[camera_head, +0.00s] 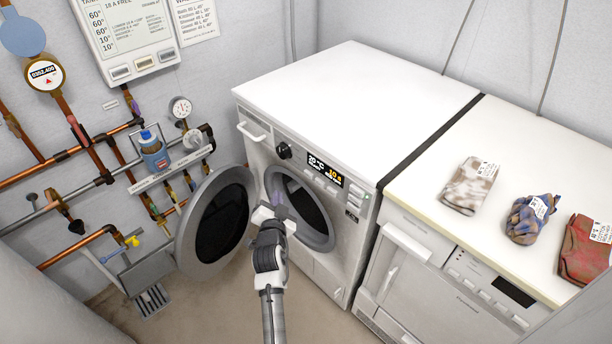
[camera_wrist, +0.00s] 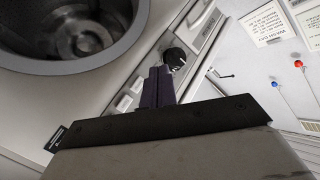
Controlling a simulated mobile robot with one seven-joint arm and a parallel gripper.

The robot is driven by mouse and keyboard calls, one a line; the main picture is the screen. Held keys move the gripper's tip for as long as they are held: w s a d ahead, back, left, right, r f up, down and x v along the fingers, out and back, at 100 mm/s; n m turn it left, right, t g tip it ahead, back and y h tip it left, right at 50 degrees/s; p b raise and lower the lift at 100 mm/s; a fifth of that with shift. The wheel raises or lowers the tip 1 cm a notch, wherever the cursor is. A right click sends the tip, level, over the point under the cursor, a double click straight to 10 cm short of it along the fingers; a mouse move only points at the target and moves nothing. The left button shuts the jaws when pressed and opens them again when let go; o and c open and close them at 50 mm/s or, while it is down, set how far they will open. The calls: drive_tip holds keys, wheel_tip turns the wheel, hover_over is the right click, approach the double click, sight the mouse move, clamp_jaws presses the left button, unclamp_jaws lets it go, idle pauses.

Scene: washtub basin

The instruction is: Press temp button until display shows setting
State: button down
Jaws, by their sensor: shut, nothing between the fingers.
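The washing machine (camera_head: 345,120) has a lit display (camera_head: 325,172) on its front panel. The display shows white text at left that looks like a temperature in °C, and yellow text at right; the digits are too small to read surely. A row of light buttons (camera_head: 325,187) lies below it; I cannot tell which is the temp button. A black knob (camera_head: 284,151) is to the left. My gripper (camera_head: 281,202) is shut and empty, in front of the open drum. In the wrist view its dark fingers (camera_wrist: 158,84) appear beside the buttons (camera_wrist: 124,103) and near the knob (camera_wrist: 174,57); contact cannot be told.
The round door (camera_head: 218,220) stands open to the left. Pipes and a blue bottle (camera_head: 153,150) line the left wall. A wall notice (camera_head: 125,30) hangs above.

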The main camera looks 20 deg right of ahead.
sight(304, 173)
drive_tip(key=w+d+p, duration=0.3)
drive_tip(key=d, duration=0.5)
drive_tip(key=shift+p, duration=0.35)
drive_tip(key=shift+d, duration=0.1)
idle(1.7)
drive_tip(key=shift+w+d, duration=0.1)
drive_tip(key=shift+d, duration=0.25)
drive_tip(key=shift+w+d+b, duration=0.15)
drive_tip(key=shift+d+b, duration=0.25)
drive_tip(key=shift+b, duration=0.05)
idle(0.5)
drive_tip(key=shift+a, duration=0.1)
drive_tip(key=shift+s+a+p, duration=0.3)
drive_tip(key=shift+a+p, duration=0.2)
drive_tip(key=shift+a, duration=0.15)
